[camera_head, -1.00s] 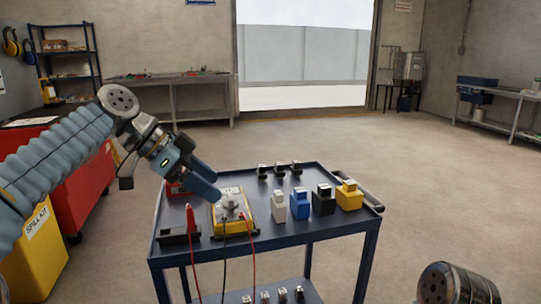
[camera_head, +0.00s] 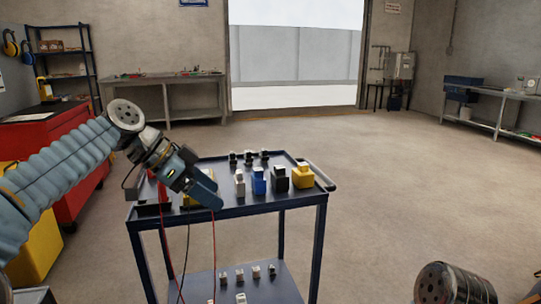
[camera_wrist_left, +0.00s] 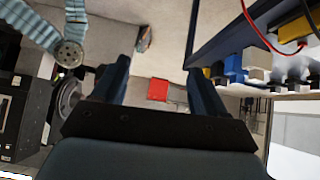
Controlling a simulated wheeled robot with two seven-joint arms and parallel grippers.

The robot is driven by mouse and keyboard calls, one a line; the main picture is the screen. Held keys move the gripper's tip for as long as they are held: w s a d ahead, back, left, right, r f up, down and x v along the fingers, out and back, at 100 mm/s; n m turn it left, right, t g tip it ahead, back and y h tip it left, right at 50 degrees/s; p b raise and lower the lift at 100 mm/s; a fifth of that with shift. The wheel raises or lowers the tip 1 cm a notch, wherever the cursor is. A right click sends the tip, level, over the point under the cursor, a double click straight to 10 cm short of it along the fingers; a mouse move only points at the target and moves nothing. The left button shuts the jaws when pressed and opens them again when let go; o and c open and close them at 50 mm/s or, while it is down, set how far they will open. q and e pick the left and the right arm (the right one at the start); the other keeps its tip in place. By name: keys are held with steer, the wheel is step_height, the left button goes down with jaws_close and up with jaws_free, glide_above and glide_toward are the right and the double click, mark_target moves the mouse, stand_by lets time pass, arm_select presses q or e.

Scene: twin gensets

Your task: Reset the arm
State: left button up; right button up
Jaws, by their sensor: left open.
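My left arm comes in from the left in the head view. Its gripper (camera_head: 207,192) is above the near left part of the blue cart's top (camera_head: 240,212), in front of a yellow device (camera_head: 190,203) that it mostly hides. In the left wrist view the two fingers (camera_wrist_left: 160,90) stand wide apart with nothing between them. A rounded dark end of my other arm shows at the bottom right of the head view, but its gripper does not show.
White, blue, black and yellow blocks (camera_head: 302,177) stand on the cart, with several small pieces behind them. Red and black leads hang down its front. A red cabinet (camera_head: 62,145) and yellow bin (camera_head: 35,235) stand left.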

arm_select(q)
steer(key=w+d+f+n+y, duration=0.15)
steer(key=f+n, duration=0.25)
steer(key=f, duration=1.3)
steer(key=w+d+f+n+y, duration=0.15)
steer(key=f+n, duration=0.25)
steer(key=f, duration=1.3)
steer(key=s+f+n+g, duration=0.1)
steer(key=s+f+n, duration=0.1)
steer(key=s+f, duration=0.55)
steer(key=s+f+n, duration=0.2)
steer(key=s+f, duration=0.2)
steer(key=f, duration=0.6)
steer(key=s+f+n+y, duration=0.1)
steer(key=s+f+n, duration=0.2)
steer(key=s, duration=1.1)
step_height(320, 180, down, 4)
steer(key=shift+s+a+r+n+g, duration=0.1)
steer(key=shift+s+a+n+g, duration=0.2)
steer(key=shift+s+a, duration=0.1)
